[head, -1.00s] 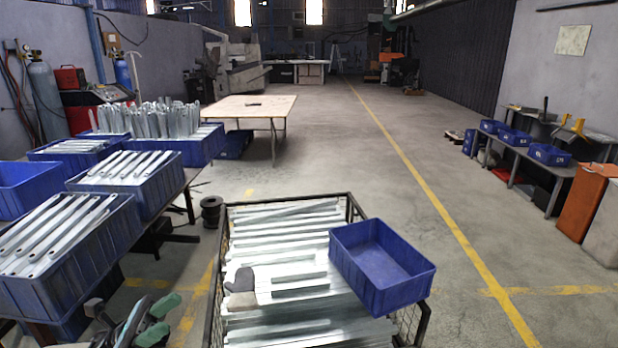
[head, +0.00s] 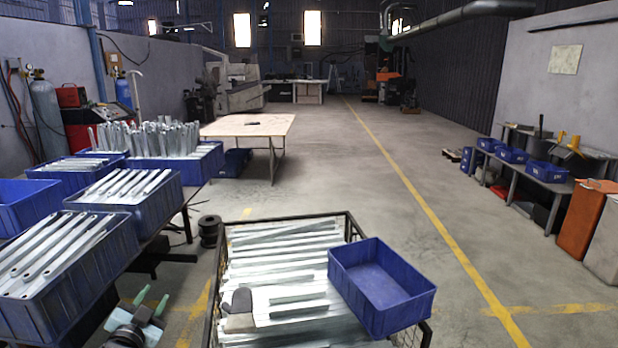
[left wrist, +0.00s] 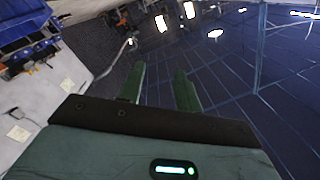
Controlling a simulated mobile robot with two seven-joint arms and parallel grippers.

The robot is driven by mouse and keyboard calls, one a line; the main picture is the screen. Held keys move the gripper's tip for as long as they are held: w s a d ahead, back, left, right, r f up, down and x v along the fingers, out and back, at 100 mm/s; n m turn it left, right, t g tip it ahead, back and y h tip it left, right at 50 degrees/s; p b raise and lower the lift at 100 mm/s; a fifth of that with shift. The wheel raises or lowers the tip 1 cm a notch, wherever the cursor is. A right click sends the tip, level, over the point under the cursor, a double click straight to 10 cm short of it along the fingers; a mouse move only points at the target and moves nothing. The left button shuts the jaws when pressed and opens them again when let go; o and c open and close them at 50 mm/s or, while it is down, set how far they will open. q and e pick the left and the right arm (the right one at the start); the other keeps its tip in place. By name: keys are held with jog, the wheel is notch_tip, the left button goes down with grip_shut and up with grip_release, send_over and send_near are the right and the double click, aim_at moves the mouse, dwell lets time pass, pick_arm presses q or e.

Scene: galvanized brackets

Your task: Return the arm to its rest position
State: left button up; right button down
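My left gripper (head: 151,301) is at the lower left of the head view, between the table of blue crates and the wire basket. Its two green fingers point upward and stand apart with nothing between them. The left wrist view also shows the gripper (left wrist: 160,80) open and empty, with dark wall and bright windows beyond. It touches nothing that I can see. My right gripper is in neither view.
Blue crates of galvanized brackets (head: 60,250) stand close at left. A wire basket (head: 350,222) of metal strips, with an empty blue bin (head: 382,285) on it, stands at front centre. A black spool (head: 209,230) lies on the floor. The floor right (head: 500,225) is largely clear.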

pick_arm(q)
jog(key=s+d+f+n+g, duration=0.2)
jog(key=s+d+f+g, duration=0.1)
jog(key=s+f, duration=0.55)
jog(key=s+d+f+n+g, duration=0.2)
jog(key=s+d+f, duration=0.2)
jog(key=s+f, duration=0.45)
jog(key=s+d+f+g+h, duration=0.1)
jog(key=s+d+f, duration=0.3)
jog(key=s, duration=1)
jog(key=s+d+f+n+g+h, duration=0.1)
jog(key=s+d+f+g, duration=0.2)
jog(key=s, duration=1.2)
jog(key=d+f, duration=0.1)
jog(key=d, duration=0.2)
jog(key=shift+s+f, duration=0.15)
